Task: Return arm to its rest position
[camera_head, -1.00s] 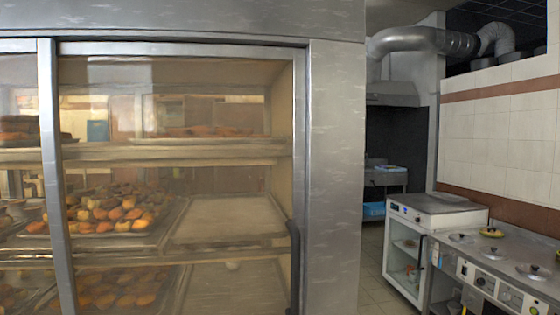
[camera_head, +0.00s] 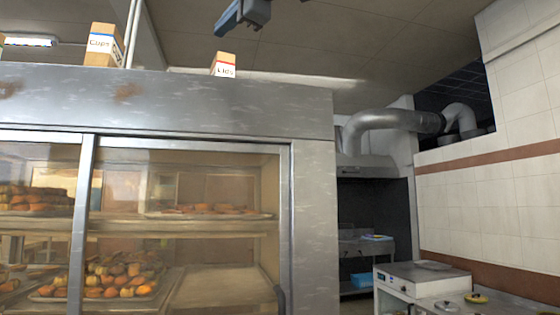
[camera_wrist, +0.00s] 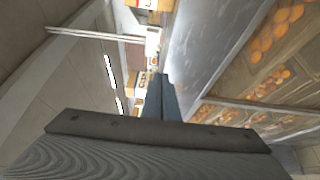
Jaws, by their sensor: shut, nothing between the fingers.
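My gripper (camera_head: 224,27) shows at the top of the head view, raised in front of and above the cabinet. It is blue-grey, pointing left, and empty. In the wrist view its fingers (camera_wrist: 160,82) are together, with nothing between them. The rest of my arm is mostly out of the head view.
A metal cabinet (camera_head: 235,104) with glass doors and pastry trays fills the left. A cups box (camera_head: 103,45) and a lids box (camera_head: 223,66) stand on top. At right are a white appliance (camera_head: 420,278), a counter and a tiled wall (camera_head: 490,200).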

